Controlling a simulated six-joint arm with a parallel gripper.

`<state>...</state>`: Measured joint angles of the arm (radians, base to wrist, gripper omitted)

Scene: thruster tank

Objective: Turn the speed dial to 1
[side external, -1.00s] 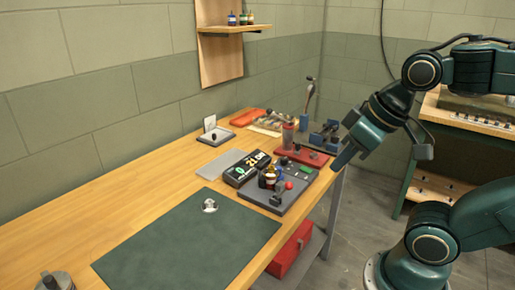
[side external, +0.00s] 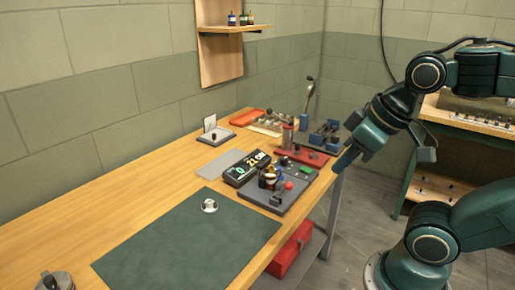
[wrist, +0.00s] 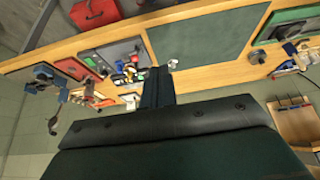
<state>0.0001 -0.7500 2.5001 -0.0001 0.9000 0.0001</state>
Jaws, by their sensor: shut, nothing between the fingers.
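A grey control panel (side external: 296,196) lies near the table's right edge, with small knobs, a red button (side external: 289,185) and a green part (side external: 306,169). A black display box (side external: 240,175) with lit digits stands beside it. A small grey plate (side external: 216,137) with a black knob and an upright white card sits further back. I cannot tell which knob is the speed dial, and its numbers are too small to read. My gripper (side external: 341,164) is shut and empty, just right of the table edge, apart from the panel. It also shows in the wrist view (wrist: 156,78).
A dark green mat (side external: 185,240) covers the near table, with a small silver piece (side external: 209,206) on it. A red block (side external: 301,155), a blue fixture (side external: 325,137) and an upright lever (side external: 309,95) stand behind the panel. A red box (side external: 290,249) sits below the tabletop.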

